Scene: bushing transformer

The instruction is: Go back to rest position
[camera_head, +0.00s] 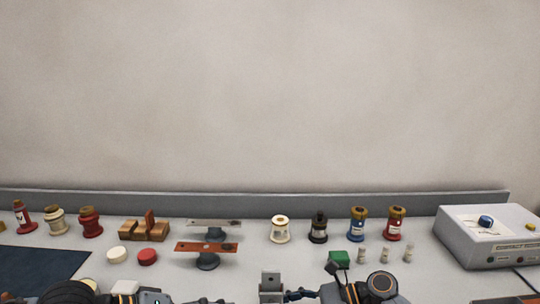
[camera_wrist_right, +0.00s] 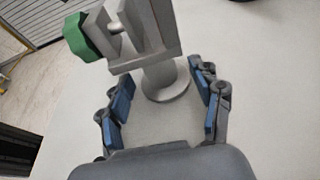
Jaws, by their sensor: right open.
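My right gripper (camera_wrist_right: 166,104) is open in the right wrist view, its blue-padded fingers spread apart with nothing clamped between them. A grey stand (camera_wrist_right: 160,62) with a round base is just beyond and partly between the fingertips; contact cannot be told. A grey upright piece, likely the same stand, shows at the bottom of the head view (camera_head: 270,283), with my right gripper (camera_head: 298,294) close to its right side. My left arm (camera_head: 70,292) enters at the bottom left of the head view.
A green block (camera_head: 338,258) and small cylinders (camera_head: 385,254) lie beyond my right arm. A row of bushings and spools (camera_head: 357,225) stands along the back. Two bar stands (camera_head: 207,248) are mid-table. A grey instrument box (camera_head: 487,237) is at right, a dark mat (camera_head: 35,265) at left.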

